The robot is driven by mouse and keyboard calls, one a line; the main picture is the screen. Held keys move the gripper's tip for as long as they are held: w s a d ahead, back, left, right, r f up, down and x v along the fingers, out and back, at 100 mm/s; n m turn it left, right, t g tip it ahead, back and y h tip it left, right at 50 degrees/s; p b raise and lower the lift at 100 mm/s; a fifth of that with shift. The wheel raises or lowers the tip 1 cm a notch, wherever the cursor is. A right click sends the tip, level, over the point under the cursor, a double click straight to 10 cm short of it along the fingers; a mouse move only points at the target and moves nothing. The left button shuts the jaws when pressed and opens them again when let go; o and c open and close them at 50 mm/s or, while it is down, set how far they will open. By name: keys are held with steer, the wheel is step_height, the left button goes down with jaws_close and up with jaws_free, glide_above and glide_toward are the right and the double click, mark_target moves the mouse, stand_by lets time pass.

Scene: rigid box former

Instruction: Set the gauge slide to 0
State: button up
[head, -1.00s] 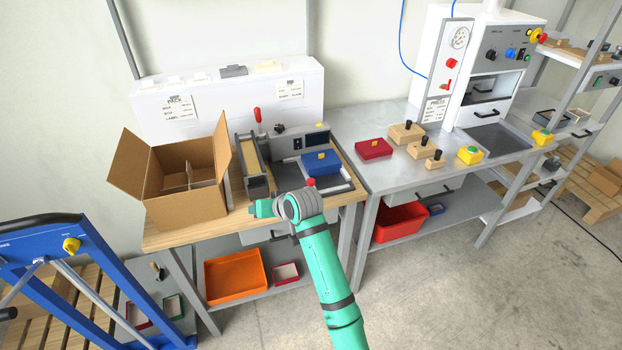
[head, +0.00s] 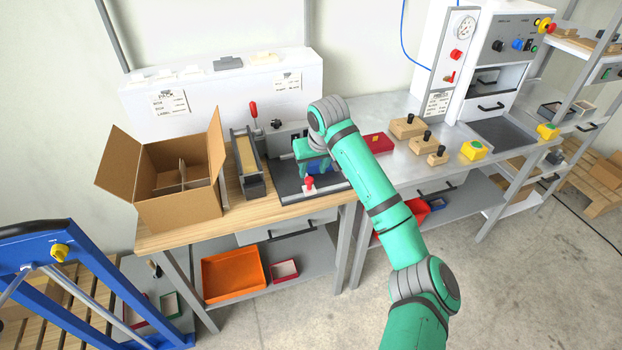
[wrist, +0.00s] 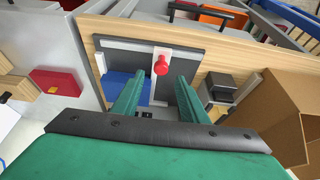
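The gauge slide appears to be the pale bar with a red knob (head: 309,182) at the front edge of the box former's dark bed (head: 288,186). In the wrist view the red knob (wrist: 160,66) stands upright on a white plate, ahead of the fingertips. My gripper (wrist: 158,80) is open and empty, its green fingers apart on either side of the knob's line. In the head view my wrist hides much of the former. I cannot tell whether the fingers touch the slide. No scale figures are readable.
A blue block (wrist: 118,90) sits on the bed beside the left finger. An open cardboard box (head: 180,215) stands left of the former. A red-handled lever (head: 253,110) rises behind it. A red box (head: 379,143) and wooden blocks lie on the metal bench to the right.

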mark_target(310, 179)
steer(key=x, duration=0.6)
steer(key=shift+a+f, duration=0.2)
steer(key=shift+f, duration=0.1)
steer(key=shift+w+f, duration=0.25)
steer(key=shift+f, duration=0.25)
